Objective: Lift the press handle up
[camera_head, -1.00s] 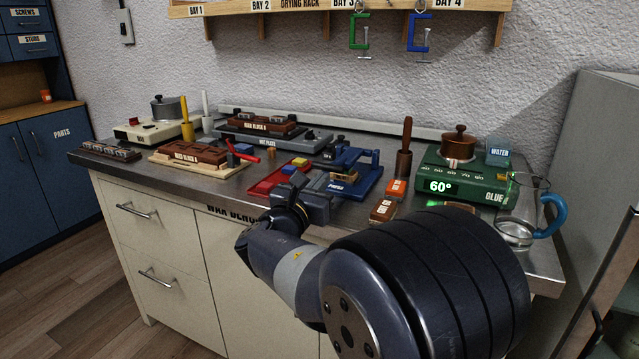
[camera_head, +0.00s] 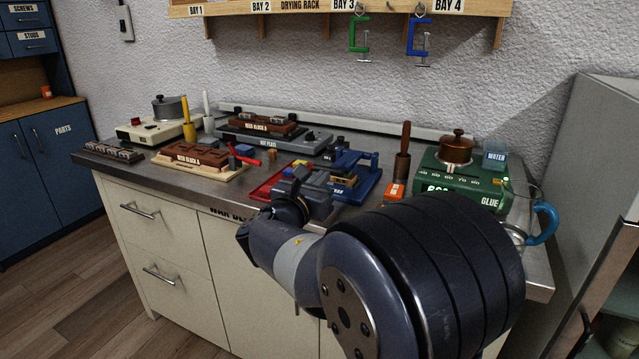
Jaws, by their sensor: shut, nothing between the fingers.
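The blue press (camera_head: 366,178) stands on the workbench right of centre, near the front edge. A red handle (camera_head: 243,153) sticks out beside a small blue block, left of the press; I cannot tell whether it belongs to the press. My gripper (camera_head: 318,184) is in front of the press, low over the bench and close to the press's front left. Its fingers are small in the picture and partly hidden by its own body, and it appears shut and empty.
A red tray (camera_head: 266,190) lies left of my gripper. The brown-topped green glue pot unit (camera_head: 462,188), an orange box (camera_head: 395,191) and a blue-handled cup (camera_head: 543,222) are to the right. Hot plate (camera_head: 270,140) and block (camera_head: 195,154) stand behind and left. Clamps hang above.

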